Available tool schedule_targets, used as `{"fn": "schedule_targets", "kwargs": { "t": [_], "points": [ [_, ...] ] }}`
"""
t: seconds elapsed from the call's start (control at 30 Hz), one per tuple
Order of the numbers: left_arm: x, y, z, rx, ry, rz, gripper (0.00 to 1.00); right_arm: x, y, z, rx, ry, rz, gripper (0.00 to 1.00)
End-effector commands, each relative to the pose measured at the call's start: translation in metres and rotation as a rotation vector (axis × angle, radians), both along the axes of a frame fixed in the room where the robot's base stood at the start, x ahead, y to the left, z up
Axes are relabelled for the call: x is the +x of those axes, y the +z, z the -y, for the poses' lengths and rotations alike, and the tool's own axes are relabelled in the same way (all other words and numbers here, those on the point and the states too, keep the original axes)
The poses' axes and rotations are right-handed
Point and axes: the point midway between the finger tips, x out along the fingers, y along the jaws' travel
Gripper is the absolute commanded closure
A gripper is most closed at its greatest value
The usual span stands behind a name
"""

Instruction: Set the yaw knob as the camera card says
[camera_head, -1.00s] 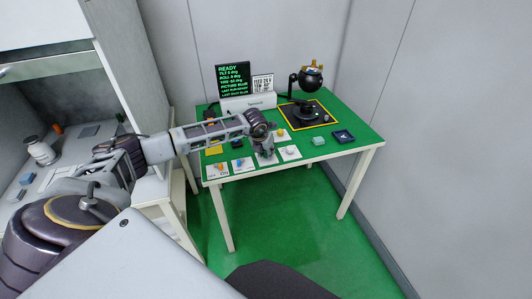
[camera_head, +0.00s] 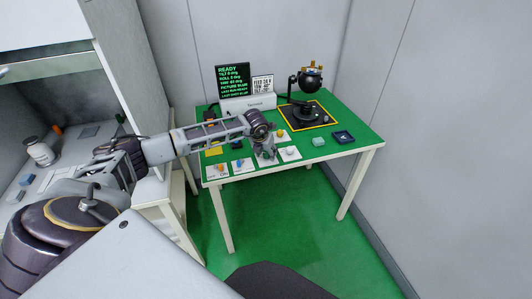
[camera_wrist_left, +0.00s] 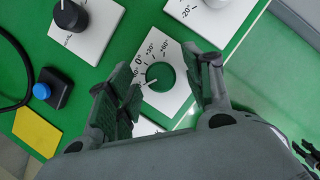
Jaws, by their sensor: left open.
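My left gripper (camera_head: 265,156) is low over the front of the green table. In the left wrist view its fingers (camera_wrist_left: 163,68) are open, one on each side of a dark green knob (camera_wrist_left: 162,77). The knob sits on a white angle plate (camera_wrist_left: 180,101) marked 0°, +30° and +60°. Its white pointer is toward the left finger, below the 0° mark. The left finger hides part of the scale. Whether the fingers touch the knob is unclear. The camera card (camera_head: 263,84) stands at the back, too small to read. The screen (camera_head: 233,80) beside it shows READY and a yaw line.
A gimbal camera (camera_head: 311,77) stands on a yellow-edged black base at the back right. A black knob (camera_wrist_left: 70,15), a blue button (camera_wrist_left: 42,91) and a yellow pad (camera_wrist_left: 37,132) are left of the gripper. A navy tray (camera_head: 343,137) lies at the right.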

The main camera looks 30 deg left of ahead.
Motion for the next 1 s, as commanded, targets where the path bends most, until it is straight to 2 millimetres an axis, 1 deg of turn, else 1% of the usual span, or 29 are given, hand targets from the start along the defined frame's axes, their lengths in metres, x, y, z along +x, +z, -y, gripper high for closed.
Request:
{"fn": "schedule_targets", "kwargs": {
  "t": [0.07,0.1,0.27,0.47,0.57,1.0],
  "points": [
    [0.000,0.000,0.000,0.000,0.000,-0.001,0.49,-0.001,0.001,0.011,-0.012,0.002,-0.003,0.60],
    [0.000,0.000,0.000,0.000,0.000,-0.001,0.49,-0.002,0.001,0.013,-0.015,0.003,-0.004,0.60],
    [-0.002,0.004,0.000,0.000,0.000,0.000,0.49,-0.001,0.001,0.010,-0.011,0.002,-0.003,0.60],
    [-0.008,0.019,0.001,-0.001,0.000,0.001,0.49,-0.001,0.001,0.009,-0.010,0.003,-0.001,0.60],
    [-0.012,0.029,0.001,0.002,-0.001,0.000,0.49,0.000,0.001,0.009,-0.009,0.003,-0.001,0.60],
    [-0.036,0.088,0.004,0.001,-0.001,0.001,0.49,0.000,0.001,0.008,-0.009,0.002,0.000,0.60]
  ]
}}
